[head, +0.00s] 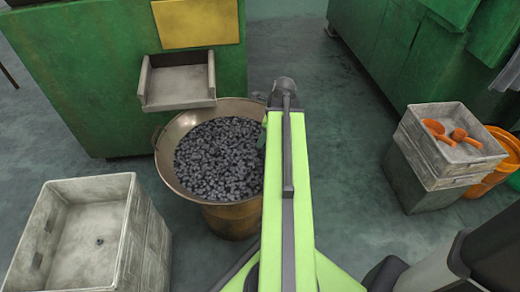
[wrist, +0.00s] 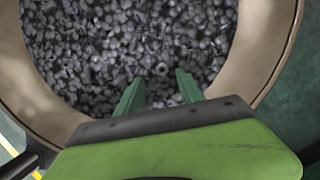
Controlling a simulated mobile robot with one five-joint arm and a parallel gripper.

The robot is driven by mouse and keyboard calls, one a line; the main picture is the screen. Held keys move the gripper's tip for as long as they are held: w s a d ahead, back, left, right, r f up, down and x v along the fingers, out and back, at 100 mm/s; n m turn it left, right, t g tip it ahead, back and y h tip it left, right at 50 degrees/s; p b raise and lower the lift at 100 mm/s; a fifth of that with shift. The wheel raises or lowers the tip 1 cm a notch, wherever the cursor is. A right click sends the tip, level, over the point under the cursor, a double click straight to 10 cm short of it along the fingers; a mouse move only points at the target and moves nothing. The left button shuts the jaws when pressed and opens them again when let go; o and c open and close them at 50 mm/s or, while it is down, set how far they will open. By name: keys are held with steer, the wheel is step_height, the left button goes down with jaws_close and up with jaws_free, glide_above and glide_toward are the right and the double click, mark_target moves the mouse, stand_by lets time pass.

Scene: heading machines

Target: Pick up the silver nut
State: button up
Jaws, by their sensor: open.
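A wide tan bowl (head: 167,172) holds a heap of many small grey metal pieces (head: 220,160), which also fills the wrist view (wrist: 140,35). One ring-shaped silver nut (wrist: 161,69) shows its hole among them, just beyond and between my fingertips. I cannot tell whether it is the task's nut. My gripper (wrist: 159,80) is open, its two green fingers pointing into the bowl over the near part of the heap, with nothing seen held. In the head view my arm hides most of the gripper and the bowl's right side.
A pale crate (head: 145,235) at front left has one small dark piece (head: 99,241) on its floor. A green machine with a grey chute (head: 180,88) stands behind the bowl. Stacked crates (head: 430,165) with orange scoops (head: 452,133) stand right. Floor between is clear.

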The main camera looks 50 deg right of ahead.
steer(key=b+x, duration=0.3)
steer(key=x, duration=0.1)
steer(key=shift+w+d+f+b, duration=0.15)
steer(key=shift+f+b, duration=0.2)
steer(key=shift+r, duration=0.15)
steer(key=shift+c, duration=0.4)
jaws_close()
